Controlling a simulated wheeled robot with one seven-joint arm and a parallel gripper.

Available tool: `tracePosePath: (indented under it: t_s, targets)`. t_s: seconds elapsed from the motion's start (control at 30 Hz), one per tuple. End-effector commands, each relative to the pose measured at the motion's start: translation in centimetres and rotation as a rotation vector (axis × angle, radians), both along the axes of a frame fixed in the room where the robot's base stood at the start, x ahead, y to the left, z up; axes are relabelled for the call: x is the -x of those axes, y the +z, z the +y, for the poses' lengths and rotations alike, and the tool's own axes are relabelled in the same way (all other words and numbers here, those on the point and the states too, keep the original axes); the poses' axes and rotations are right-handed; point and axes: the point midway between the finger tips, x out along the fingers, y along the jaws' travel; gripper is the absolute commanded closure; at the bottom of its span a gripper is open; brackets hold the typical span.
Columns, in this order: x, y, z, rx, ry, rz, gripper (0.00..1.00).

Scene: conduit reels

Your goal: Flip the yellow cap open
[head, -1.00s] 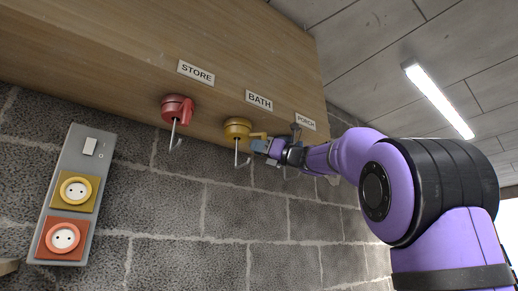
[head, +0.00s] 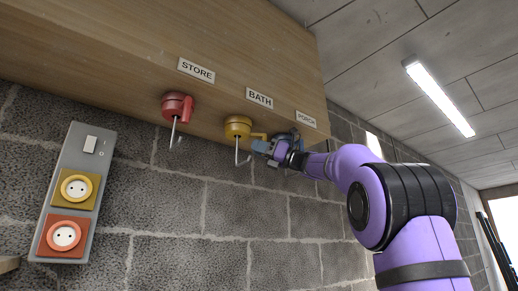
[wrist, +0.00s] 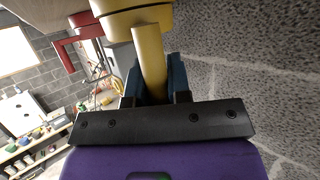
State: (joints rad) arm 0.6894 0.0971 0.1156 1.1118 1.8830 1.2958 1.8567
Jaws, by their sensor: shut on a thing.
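The yellow cap (head: 238,124) sits under the wooden board's lower edge, below the BATH label (head: 260,98). A metal hook (head: 237,152) hangs beneath it. A yellow lever (wrist: 150,62) sticks out from the cap's right side in the head view. My gripper (head: 263,146) is right of the cap, its blue fingers shut on this lever. In the wrist view the lever runs down between both fingers, with the yellow body (wrist: 125,12) above. The lever's far end is hidden by my gripper.
A red cap (head: 175,105) with a hook is to the left, under STORE (head: 196,70). A PORCH label (head: 306,119) is just above my gripper. A grey panel (head: 75,190) with a switch and two sockets is on the block wall. The wall below is clear.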

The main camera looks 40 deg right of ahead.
Motion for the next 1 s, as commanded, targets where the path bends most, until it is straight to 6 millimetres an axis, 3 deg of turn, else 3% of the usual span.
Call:
tracePosePath:
  t_s: [0.07,0.1,0.2,0.57,1.0]
  targets:
    - [0.0,0.0,0.0,0.001,0.000,0.001,1.00]
    - [0.0,0.0,0.0,0.001,0.000,0.001,0.80]
    - [0.0,0.0,0.0,0.001,0.000,0.001,0.57]
    - [0.2,-0.2,-0.3,0.000,-0.002,0.001,0.56]
    - [4.7,-2.9,-5.2,0.000,-0.004,0.002,0.56]
